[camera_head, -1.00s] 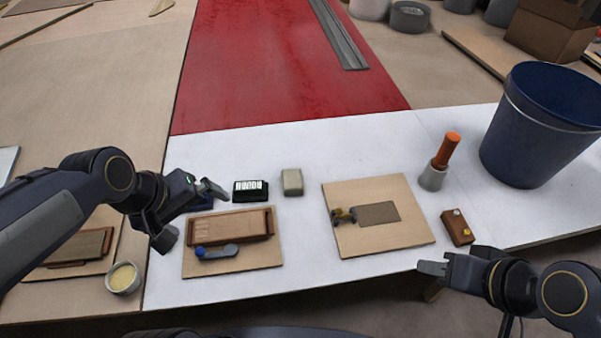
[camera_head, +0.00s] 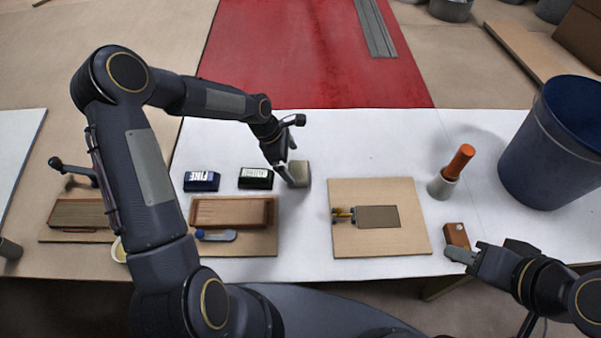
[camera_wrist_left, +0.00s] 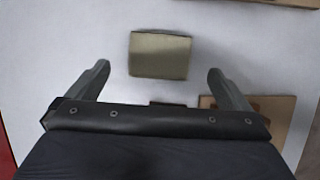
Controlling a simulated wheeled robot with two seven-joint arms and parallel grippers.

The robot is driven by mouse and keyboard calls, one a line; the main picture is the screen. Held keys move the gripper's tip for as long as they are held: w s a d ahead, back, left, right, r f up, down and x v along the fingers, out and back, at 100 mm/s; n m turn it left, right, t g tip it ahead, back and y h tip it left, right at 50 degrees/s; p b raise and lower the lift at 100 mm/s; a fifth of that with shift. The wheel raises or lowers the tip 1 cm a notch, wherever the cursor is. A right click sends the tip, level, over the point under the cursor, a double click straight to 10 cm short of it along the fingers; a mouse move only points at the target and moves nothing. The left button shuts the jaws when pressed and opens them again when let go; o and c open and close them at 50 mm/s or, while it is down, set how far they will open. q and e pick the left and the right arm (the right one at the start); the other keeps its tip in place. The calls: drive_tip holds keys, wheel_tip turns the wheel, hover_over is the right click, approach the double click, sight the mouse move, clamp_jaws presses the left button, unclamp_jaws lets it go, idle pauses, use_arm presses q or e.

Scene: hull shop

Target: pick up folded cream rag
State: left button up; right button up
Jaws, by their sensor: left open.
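The folded cream rag (camera_head: 301,174) is a small, block-like bundle on the white table top, right of the dark blocks. It also shows in the left wrist view (camera_wrist_left: 160,56), just beyond and between my fingertips. My left gripper (camera_head: 292,155) is close to the rag, partly in front of it in the head view. In the left wrist view, its two fingers (camera_wrist_left: 158,80) are spread wide and nothing is between them. My right gripper (camera_head: 463,252) is at the lower right, beside a small brown block; its finger gap cannot be made out.
Dark blocks (camera_head: 202,181) and (camera_head: 256,178) sit left of the rag. A wooden board (camera_head: 262,246) with a brown tray lies below them. Another board (camera_head: 415,240) with a grey plate lies right. An orange-handled tool (camera_head: 459,161) and a blue bucket (camera_head: 553,150) stand further right.

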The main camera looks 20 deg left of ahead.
sight(298, 170)
use_arm(q)
drive_tip(key=b+x, duration=0.3)
drive_tip(key=x, duration=0.2)
drive_tip(key=shift+w+d+f, duration=0.1)
drive_tip(key=shift+d+f, duration=0.15)
drive_tip(key=shift+f, duration=0.1)
drive_tip(key=c, duration=1)
drive_tip(key=shift+r, duration=0.1)
drive_tip(key=shift+r+p, duration=0.4)
drive_tip(key=shift+r, duration=0.05)
wheel_tip(298, 170, up, 3)
drive_tip(key=shift+f+p, duration=0.25)
drive_tip(key=shift+p, duration=0.6)
drive_tip(key=s+r+p, duration=0.1)
drive_tip(key=s+r, duration=0.2)
drive_tip(key=s, duration=0.1)
drive_tip(key=s+d+r+p, duration=0.1)
drive_tip(key=s+r+p, duration=0.1)
drive_tip(key=s, duration=0.3)
drive_tip(key=s+r+p, duration=0.1)
drive_tip(key=s+r, duration=0.3)
drive_tip(key=s, duration=0.1)
drive_tip(key=shift+d+r, duration=0.25)
drive_tip(key=shift+d, duration=0.05)
